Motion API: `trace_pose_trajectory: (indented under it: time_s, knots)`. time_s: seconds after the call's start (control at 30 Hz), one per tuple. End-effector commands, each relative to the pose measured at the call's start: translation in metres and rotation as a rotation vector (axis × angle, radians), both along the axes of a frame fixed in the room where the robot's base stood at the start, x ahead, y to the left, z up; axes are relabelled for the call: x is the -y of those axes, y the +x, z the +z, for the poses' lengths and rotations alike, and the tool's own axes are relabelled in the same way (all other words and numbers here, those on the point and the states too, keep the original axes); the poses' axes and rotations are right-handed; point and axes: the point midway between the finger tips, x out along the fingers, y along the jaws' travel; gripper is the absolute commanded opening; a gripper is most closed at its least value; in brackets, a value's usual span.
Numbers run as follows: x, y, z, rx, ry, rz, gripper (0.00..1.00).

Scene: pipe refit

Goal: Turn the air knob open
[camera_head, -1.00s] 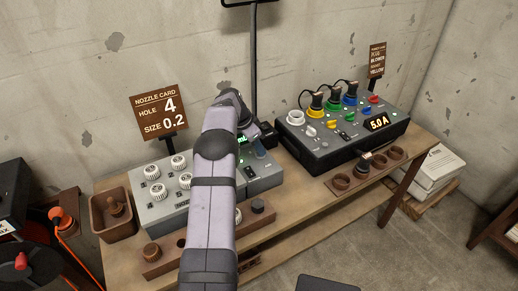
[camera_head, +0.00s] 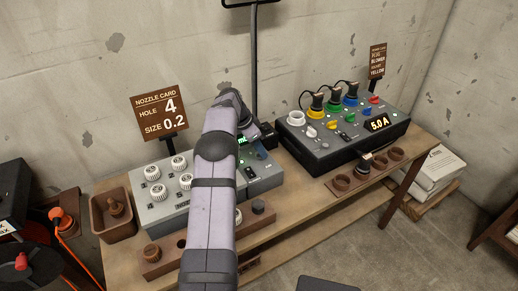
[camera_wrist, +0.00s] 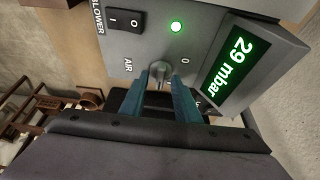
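In the wrist view the air knob (camera_wrist: 160,72), a small grey metal knob, stands on the grey panel (camera_wrist: 140,45) beside the word AIR. The two teal fingers of my gripper (camera_wrist: 160,82) lie on both sides of the knob, seemingly touching it, with no clear gap. The knob's lower part is hidden between the fingers. A pressure display (camera_wrist: 232,65) reads 29 mbar in green, and a round green light (camera_wrist: 176,27) is lit. In the head view my arm covers the knob and my gripper.
A black BLOWER rocker switch (camera_wrist: 124,18) sits near the knob. In the head view, several white knobs (camera_head: 152,172) stand left of my arm. A black socket box (camera_head: 340,135) with coloured plugs is at right. A nozzle card (camera_head: 159,108) stands behind.

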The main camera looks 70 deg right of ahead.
Motion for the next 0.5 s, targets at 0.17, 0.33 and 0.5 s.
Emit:
trace_pose_trajectory:
  time_s: [0.17,0.33,0.5]
  knots:
    - [-0.003,0.005,0.013,0.001,-0.004,0.002,0.29]
    - [-0.009,0.011,0.035,0.001,-0.004,0.0,0.29]
    - [-0.015,0.017,0.054,0.001,-0.003,0.001,0.29]
